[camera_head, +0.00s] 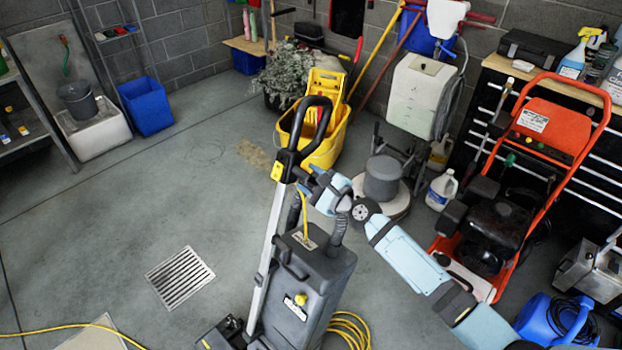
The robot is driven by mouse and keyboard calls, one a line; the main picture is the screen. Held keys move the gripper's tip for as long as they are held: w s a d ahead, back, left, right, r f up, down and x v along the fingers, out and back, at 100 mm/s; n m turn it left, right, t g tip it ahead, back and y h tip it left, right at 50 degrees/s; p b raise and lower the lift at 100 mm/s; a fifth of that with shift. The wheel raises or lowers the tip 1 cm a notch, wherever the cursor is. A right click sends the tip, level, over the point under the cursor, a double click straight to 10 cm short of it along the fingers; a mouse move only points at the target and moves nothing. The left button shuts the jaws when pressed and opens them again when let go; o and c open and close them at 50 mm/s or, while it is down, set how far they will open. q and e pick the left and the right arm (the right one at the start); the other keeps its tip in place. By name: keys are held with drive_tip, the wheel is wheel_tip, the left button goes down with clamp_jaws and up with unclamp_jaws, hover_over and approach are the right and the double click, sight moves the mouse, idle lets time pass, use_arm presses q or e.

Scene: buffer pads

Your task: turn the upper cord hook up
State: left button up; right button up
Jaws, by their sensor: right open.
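A dark grey upright floor machine (315,272) stands in the lower middle, with a silver post and a black loop handle (322,104) on top. A small yellow part (277,171) shows at the handle's neck. The upper cord hook cannot be made out clearly; it may be hidden behind the handle's neck or my gripper. A yellow cord (304,214) hangs below the neck along the machine. My right gripper (304,179) is open, just right of the neck and close to it; whether it touches cannot be told. My left gripper is not in view.
A yellow mop bucket (325,150) stands behind the handle. A round floor polisher (382,185) and an orange pressure washer (545,125) stand to the right. Coiled yellow cord (350,328) lies beside the machine.

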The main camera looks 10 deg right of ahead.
clamp_jaws()
